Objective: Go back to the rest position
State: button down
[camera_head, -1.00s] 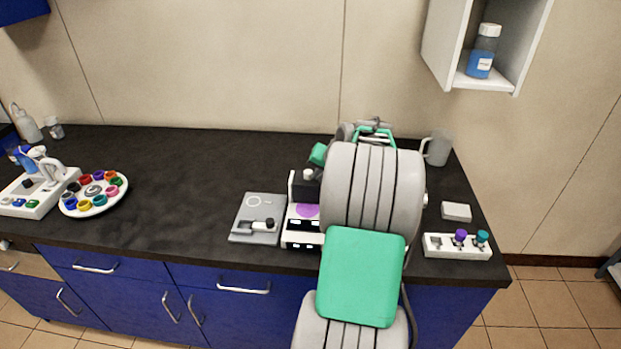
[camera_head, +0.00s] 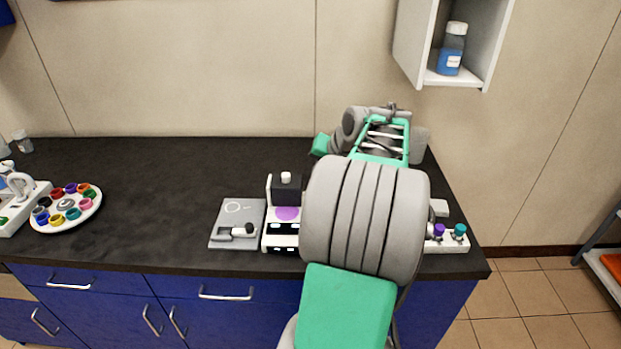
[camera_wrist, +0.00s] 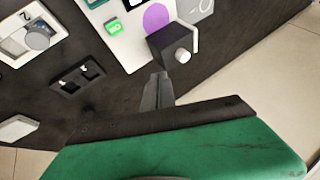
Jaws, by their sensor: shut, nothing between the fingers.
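My gripper (camera_wrist: 157,88) shows in the wrist view with its fingers together and nothing between them. It is over the dark counter, beside a white device with a purple disc (camera_wrist: 158,17) and a black block with a pale knob (camera_wrist: 172,46). Whether the fingertips touch anything is hard to tell. In the head view my arm reaches over the right part of the counter and hides the gripper. The same white device (camera_head: 284,228) stands just left of my arm there.
A grey plate (camera_head: 238,222) lies left of the device. A white holder with purple and teal knobs (camera_head: 460,243) is right of my arm, partly hidden. A round tray of coloured pots (camera_head: 72,222) sits far left. A wall shelf (camera_head: 408,45) holds a blue bottle (camera_head: 452,50). The counter's middle is clear.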

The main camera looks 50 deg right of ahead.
jog(key=s+a+f+n+g+y, duration=0.1)
jog(key=s+a+f+g, duration=0.3)
jog(key=s, duration=0.4)
jog(key=s+a+f+g, duration=0.1)
jog(key=s+a+f, duration=0.4)
jog(key=s+f, duration=0.2)
jog(key=w+a+r+n, duration=0.2)
jog(key=a+n, duration=0.1)
jog(key=a, duration=0.7)
jog(key=w+a+r+n, duration=0.1)
jog(key=a+n, duration=0.3)
jog(key=a, duration=0.6)
jog(key=w+a+r+n+t, duration=0.1)
jog(key=w+a+r+n, duration=0.1)
jog(key=a, duration=0.8)
jog(key=shift+w+a+r+n, duration=0.2)
jog(key=shift+w+r+n, duration=0.15)
jog(key=shift+n, duration=0.45)
